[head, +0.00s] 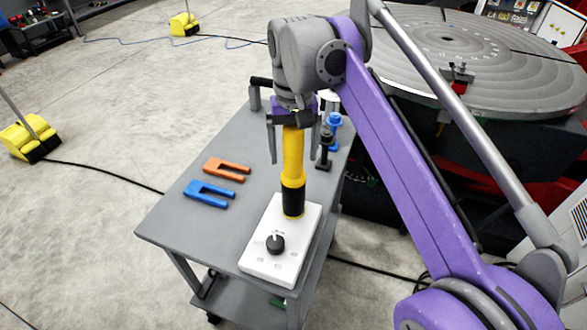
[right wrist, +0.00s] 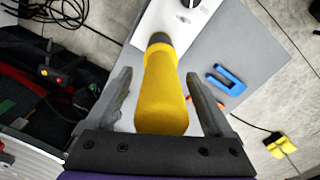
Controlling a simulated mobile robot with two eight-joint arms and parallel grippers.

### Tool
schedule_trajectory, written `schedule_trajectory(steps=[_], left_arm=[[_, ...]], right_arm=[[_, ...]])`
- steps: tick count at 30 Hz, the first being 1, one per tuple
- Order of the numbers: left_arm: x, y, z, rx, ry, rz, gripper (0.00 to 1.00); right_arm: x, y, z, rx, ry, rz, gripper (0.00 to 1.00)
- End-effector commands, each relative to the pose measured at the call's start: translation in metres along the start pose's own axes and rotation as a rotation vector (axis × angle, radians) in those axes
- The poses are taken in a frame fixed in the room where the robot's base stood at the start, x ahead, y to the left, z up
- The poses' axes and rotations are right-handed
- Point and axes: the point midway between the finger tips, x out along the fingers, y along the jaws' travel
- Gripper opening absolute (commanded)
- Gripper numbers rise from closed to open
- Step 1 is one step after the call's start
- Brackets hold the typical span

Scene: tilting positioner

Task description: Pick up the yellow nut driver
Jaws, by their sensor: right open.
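The yellow nut driver (head: 293,160) stands upright, its black lower end at the white box with a black knob (head: 281,262) on the grey cart. My right gripper (head: 294,147) is open above the cart, pointing down, with its fingers on either side of the yellow handle. In the right wrist view the nut driver (right wrist: 162,95) runs between the two open fingers, with a visible gap on both sides. Its top end is close to the palm; contact there cannot be told. My left gripper is out of view.
An orange fork-shaped piece (head: 227,169) and a blue one (head: 209,193) lie left on the cart top (head: 165,226). Blue-and-black parts (head: 326,145) stand close right of the gripper. A large round grey table (head: 480,55) is behind, right.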

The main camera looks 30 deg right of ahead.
Motion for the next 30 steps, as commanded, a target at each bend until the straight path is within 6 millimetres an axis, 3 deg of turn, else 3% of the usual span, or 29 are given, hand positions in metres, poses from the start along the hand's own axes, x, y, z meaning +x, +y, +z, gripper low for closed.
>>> schedule_trajectory(steps=[3, 10, 24, 30], left_arm=[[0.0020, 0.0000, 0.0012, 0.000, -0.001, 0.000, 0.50], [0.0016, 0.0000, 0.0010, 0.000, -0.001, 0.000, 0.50], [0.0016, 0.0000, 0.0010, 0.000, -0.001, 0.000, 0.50], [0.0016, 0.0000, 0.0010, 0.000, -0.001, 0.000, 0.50]], right_arm=[[0.0098, -0.0002, 0.0001, 0.000, 0.000, 0.000, 0.87], [0.0103, -0.0001, 0.0001, 0.000, 0.000, 0.000, 0.87], [0.0101, -0.0001, 0.0001, 0.000, 0.000, 0.000, 0.02], [0.0095, 0.0000, 0.0006, 0.000, 0.000, 0.000, 0.00]])
